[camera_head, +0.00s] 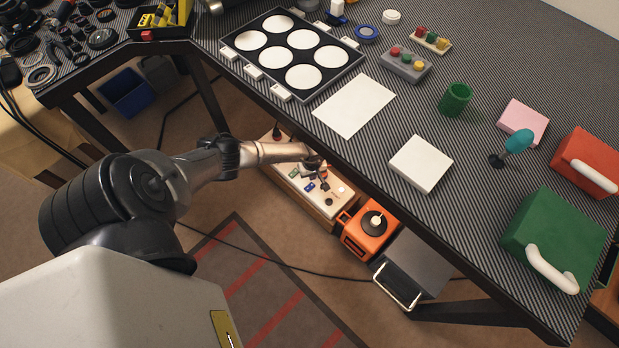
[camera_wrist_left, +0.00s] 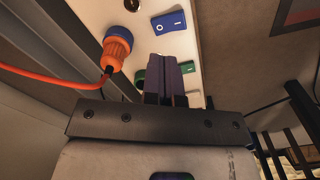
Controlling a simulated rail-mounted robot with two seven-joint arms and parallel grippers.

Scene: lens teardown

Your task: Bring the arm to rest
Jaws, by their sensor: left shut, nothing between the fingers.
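My left arm comes in from the left in the head view. My left gripper (camera_head: 321,177) hangs low beside the table's near edge, over a pale control panel (camera_head: 285,185) that sits below table height. In the left wrist view the gripper's fingers (camera_wrist_left: 166,72) are together with nothing between them. Past them lies the panel (camera_wrist_left: 176,18) with a blue switch (camera_wrist_left: 169,22), a green switch (camera_wrist_left: 182,70) and an orange plug (camera_wrist_left: 117,48) on a red-orange cord. I cannot tell whether the fingertips touch the panel. My right gripper shows in neither view.
The striped table (camera_head: 300,115) runs close above the gripper. On it are a tray of white discs (camera_head: 304,77), white sheet (camera_head: 354,105), white block (camera_head: 420,164) and green cup (camera_head: 455,99). An orange box (camera_head: 366,244) stands beside the panel.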

